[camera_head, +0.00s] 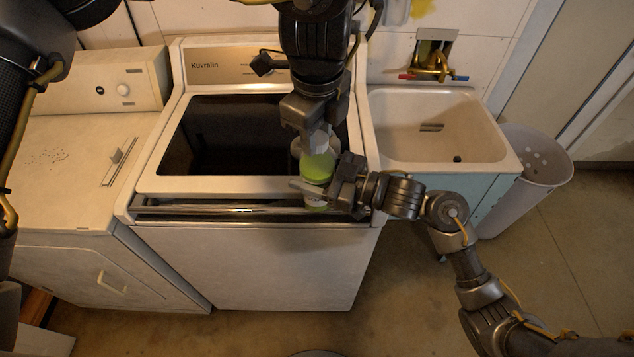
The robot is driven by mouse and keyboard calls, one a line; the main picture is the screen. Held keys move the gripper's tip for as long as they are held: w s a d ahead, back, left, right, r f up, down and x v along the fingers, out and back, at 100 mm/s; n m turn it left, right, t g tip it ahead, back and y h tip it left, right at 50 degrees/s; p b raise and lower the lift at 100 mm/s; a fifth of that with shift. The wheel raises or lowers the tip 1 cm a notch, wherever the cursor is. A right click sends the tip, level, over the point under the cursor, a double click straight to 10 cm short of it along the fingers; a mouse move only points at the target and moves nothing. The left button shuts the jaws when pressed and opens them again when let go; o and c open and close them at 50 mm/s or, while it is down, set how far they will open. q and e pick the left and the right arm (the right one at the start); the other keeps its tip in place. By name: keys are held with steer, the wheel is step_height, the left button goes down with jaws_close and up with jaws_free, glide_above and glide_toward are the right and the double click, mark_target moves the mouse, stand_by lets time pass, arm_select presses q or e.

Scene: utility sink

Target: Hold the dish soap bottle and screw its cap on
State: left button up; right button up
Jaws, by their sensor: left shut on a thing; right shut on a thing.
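The dish soap bottle (317,168) holds green liquid and stands roughly upright in front of the washer's open top. My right gripper (322,190) comes in from the right and is shut on the bottle's lower body. My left gripper (318,132) points down from above and is shut at the top of the bottle. The cap is mostly hidden between its fingers. I cannot tell whether the cap is seated on the neck or how far it is turned.
The washer (255,265) has an open dark tub behind the bottle. A dryer (65,185) stands at left. A utility sink (440,130) with a brass faucet (432,66) is at right, beside a pale bin (535,165). Open floor lies in front.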

arm_select(q)
steer(key=m, duration=1.7)
steer(key=shift+m, duration=0.3)
steer(key=m, duration=1.2)
steer(key=shift+f, duration=0.1)
steer(key=m, duration=0.4)
steer(key=o, duration=1.2)
steer(key=shift+c, duration=0.2)
